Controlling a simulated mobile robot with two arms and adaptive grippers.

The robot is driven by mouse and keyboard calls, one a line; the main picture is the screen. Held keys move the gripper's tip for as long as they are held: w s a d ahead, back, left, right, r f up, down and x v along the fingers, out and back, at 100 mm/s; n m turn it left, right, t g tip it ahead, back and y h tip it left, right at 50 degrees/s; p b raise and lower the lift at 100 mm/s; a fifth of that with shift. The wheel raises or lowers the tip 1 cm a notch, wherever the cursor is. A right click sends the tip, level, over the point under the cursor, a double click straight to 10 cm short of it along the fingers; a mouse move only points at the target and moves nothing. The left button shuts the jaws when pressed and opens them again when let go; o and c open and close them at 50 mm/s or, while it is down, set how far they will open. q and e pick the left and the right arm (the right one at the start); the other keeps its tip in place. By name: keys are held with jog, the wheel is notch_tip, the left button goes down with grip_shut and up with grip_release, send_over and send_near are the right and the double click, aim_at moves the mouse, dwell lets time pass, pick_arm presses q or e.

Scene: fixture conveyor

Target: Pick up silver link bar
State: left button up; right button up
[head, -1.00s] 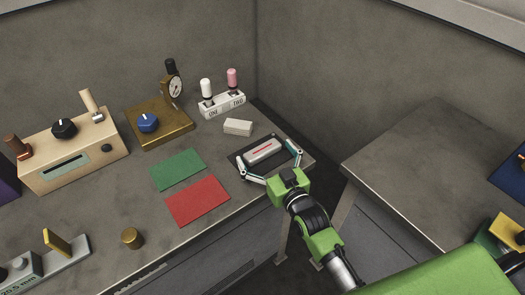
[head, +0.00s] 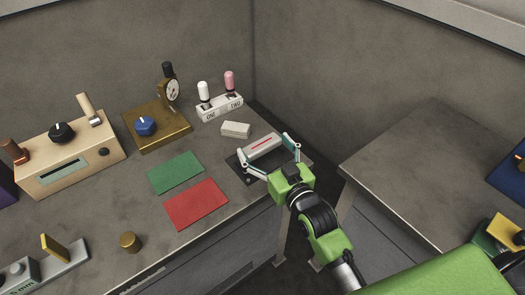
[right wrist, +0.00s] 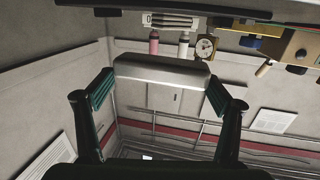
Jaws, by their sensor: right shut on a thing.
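The silver link bar (head: 262,146) has a red line on its top face and is held above a dark mat (head: 242,173) near the bench's right end. My right gripper (head: 271,157) is shut on the bar, with one finger at each end. In the right wrist view the silver bar (right wrist: 161,70) spans between the teal pads of the right gripper (right wrist: 157,88). My left gripper is not in view.
A small pale block (head: 236,129) lies just behind the mat. A white holder marked ONE and TWO (head: 219,107) stands behind it. Green (head: 175,172) and red (head: 196,204) mats lie to the left. A gap separates this bench from the right table (head: 430,165).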

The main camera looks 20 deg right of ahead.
aim_at(270, 146)
jog(key=s+r, duration=0.1)
jog(key=r, duration=0.1)
jog(key=s+r, duration=0.2)
jog(key=shift+s+d+r, duration=0.15)
jog(key=shift+s+r, duration=0.05)
jog(key=shift+s, duration=0.1)
jog(key=s+r+b, duration=0.1)
jog(key=s+r, duration=0.2)
jog(key=s, duration=0.5)
jog(key=shift+s+d+r, duration=0.15)
jog(key=shift+s+r, duration=0.05)
dwell(0.3)
